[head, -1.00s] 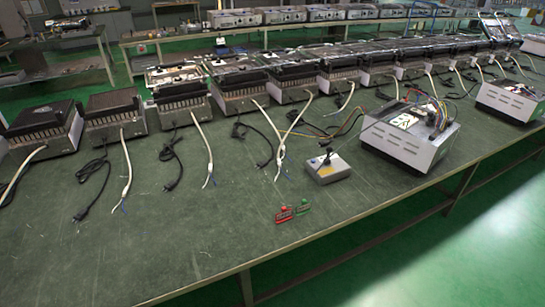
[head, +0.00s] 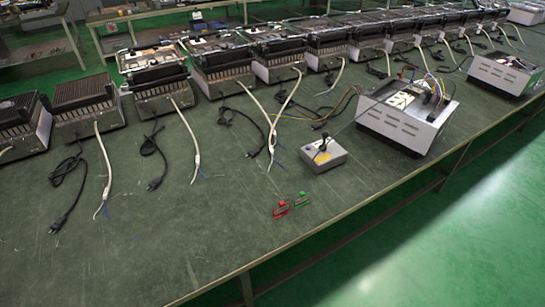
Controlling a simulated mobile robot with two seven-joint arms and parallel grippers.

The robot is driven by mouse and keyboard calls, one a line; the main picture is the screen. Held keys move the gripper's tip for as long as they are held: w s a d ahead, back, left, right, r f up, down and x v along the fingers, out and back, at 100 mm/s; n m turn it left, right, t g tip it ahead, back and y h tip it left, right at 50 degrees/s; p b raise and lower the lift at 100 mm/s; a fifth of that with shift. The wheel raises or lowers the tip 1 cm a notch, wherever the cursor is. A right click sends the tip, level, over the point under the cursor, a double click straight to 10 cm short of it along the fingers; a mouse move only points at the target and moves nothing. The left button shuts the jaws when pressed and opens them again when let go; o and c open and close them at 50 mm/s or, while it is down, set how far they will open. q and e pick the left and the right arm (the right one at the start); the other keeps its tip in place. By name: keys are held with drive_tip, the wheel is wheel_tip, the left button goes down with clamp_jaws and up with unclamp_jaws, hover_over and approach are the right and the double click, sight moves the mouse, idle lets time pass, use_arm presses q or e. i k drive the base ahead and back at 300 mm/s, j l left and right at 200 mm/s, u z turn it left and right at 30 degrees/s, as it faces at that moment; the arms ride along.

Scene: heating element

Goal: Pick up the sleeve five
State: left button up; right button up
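Several white sleeved cables hang from the front of the row of units and lie on the green table (head: 120,255). One white sleeve (head: 188,135) runs toward the viewer and ends in bare blue wires; another (head: 104,165) lies to its left. A further white sleeve (head: 274,125) lies right of the middle, close to a second white cable. No label shows which one is sleeve five. A red clip-like piece (head: 281,208) and a green one (head: 301,199) lie near the table's front edge. Neither of my grippers is in view.
A row of dark-topped units (head: 160,88) stands along the table. A small grey box (head: 324,156) with a black knob and a larger white open-topped unit (head: 408,115) stand to the right. Black plug cords (head: 66,190) lie between the sleeves. The front left table surface is clear.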

sight(270, 148)
drive_tip(key=i+l+u, duration=0.1)
drive_tip(key=i+l, duration=0.3)
drive_tip(key=l, duration=0.2)
drive_tip(key=i+l+u, duration=0.15)
drive_tip(key=l, duration=0.2)
drive_tip(key=i+l+u, duration=0.1)
drive_tip(key=i+l, duration=0.35)
drive_tip(key=l, duration=0.2)
drive_tip(key=u, duration=0.05)
